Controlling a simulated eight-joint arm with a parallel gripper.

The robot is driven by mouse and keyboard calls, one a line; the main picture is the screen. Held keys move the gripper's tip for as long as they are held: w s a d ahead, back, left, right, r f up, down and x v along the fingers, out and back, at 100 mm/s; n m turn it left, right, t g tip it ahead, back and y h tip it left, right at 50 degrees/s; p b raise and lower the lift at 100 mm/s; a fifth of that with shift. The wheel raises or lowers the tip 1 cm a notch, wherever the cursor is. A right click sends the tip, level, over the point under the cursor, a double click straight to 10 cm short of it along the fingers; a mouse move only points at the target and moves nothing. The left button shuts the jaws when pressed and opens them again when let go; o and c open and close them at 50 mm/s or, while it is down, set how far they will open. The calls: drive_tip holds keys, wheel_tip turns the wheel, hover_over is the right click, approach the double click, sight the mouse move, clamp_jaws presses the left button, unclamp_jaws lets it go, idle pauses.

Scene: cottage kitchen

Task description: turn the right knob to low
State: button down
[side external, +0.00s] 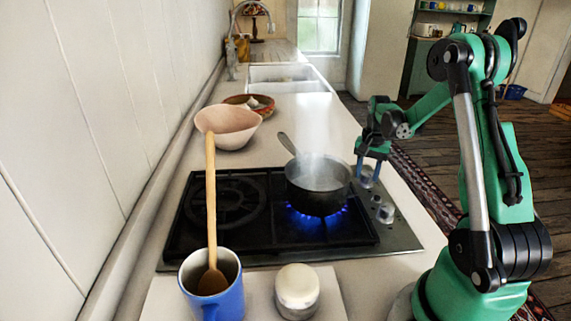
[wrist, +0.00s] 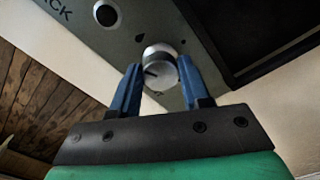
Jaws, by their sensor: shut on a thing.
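The stove's control knobs sit on the metal strip along the cooktop's right edge in the side view. My gripper (side external: 367,172) reaches down over the far knob (side external: 366,181), its blue fingers on either side. In the wrist view the silver knob (wrist: 158,60) sits between the two fingertips of my gripper (wrist: 160,68), with a dark pointer line on its face. My gripper is shut on this knob. Nearer knobs (side external: 385,213) stand free. A blue flame (side external: 318,213) burns under a dark saucepan (side external: 318,188).
Steam rises from the saucepan, whose handle (side external: 287,143) points back left. A blue mug (side external: 228,300) with a wooden spoon (side external: 211,200) and a white-topped jar (side external: 297,287) stand in front. A pink bowl (side external: 228,128) is behind the cooktop. Counter beyond the knobs is clear.

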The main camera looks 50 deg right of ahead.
sight(368, 174)
drive_tip(key=n, duration=0.5)
drive_tip(key=shift+n, duration=0.3)
drive_tip(key=shift+s+d+n, duration=0.1)
drive_tip(key=shift+n, duration=2.1)
drive_tip(key=shift+c, duration=2.1)
unclamp_jaws()
drive_tip(key=shift+r, duration=0.1)
drive_tip(key=shift+r, duration=2.7)
